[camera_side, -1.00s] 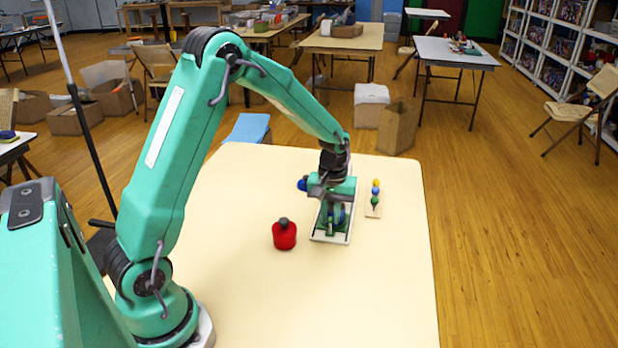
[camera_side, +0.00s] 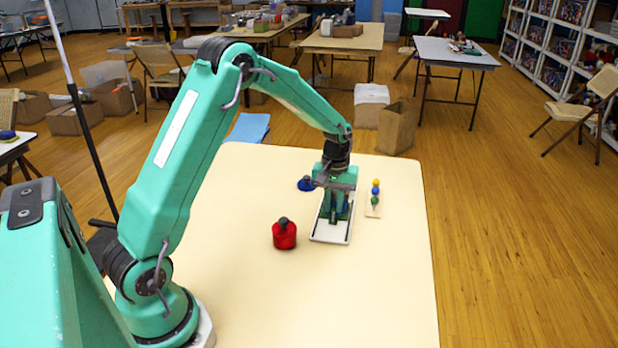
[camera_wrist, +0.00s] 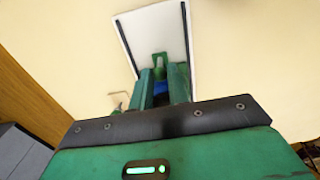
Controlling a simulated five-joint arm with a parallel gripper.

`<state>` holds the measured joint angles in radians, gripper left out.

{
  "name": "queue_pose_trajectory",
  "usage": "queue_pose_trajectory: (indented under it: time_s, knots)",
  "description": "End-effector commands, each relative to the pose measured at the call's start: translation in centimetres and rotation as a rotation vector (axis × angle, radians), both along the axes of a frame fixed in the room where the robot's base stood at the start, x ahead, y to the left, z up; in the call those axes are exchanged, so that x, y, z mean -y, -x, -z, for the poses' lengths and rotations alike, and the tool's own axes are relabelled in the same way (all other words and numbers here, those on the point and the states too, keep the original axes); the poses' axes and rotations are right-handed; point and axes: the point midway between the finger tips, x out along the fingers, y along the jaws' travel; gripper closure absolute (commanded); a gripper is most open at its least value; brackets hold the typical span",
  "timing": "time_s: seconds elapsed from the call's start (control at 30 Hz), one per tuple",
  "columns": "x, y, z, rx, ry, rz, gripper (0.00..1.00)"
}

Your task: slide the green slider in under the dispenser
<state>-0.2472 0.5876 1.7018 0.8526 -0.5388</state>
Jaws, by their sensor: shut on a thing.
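A long white tray (camera_side: 331,234) with dark side rails lies on the table; it also shows in the wrist view (camera_wrist: 150,27). My gripper (camera_side: 338,209) is over the far part of the tray, fingers pointing down. In the wrist view my gripper (camera_wrist: 163,82) is shut on the green slider (camera_wrist: 160,62), part of which shows just beyond the fingertips. A blue piece shows between the fingers. The near end of the tray is bare. I cannot tell which part is the dispenser; the far end of the tray is hidden behind my gripper in the side view.
A red round container (camera_side: 285,235) with a dark knob stands left of the tray. A blue object (camera_side: 306,184) sits to the left of my gripper. A small stand with yellow, blue and green balls (camera_side: 375,197) is to the right. The front of the table (camera_side: 340,300) is clear.

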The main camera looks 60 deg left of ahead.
Motion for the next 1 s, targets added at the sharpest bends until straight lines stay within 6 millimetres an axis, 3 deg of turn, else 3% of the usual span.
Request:
queue_pose_trajectory:
  time_s: [0.83, 0.87, 0.9, 0.93, 1.0]
  knots:
    - [-2.0, -2.0, -0.1, 0.006, -0.001, -0.001, 1.0]
    - [-2.0, -2.0, -0.1, 0.006, -0.001, -0.001, 0.79]
    - [-2.0, -2.0, -0.1, 0.006, -0.001, -0.001, 0.71]
    - [-2.0, -2.0, -0.1, 0.006, -0.001, -0.001, 0.65]
    - [-2.0, -2.0, -0.1, 0.004, -0.001, -0.001, 0.65]
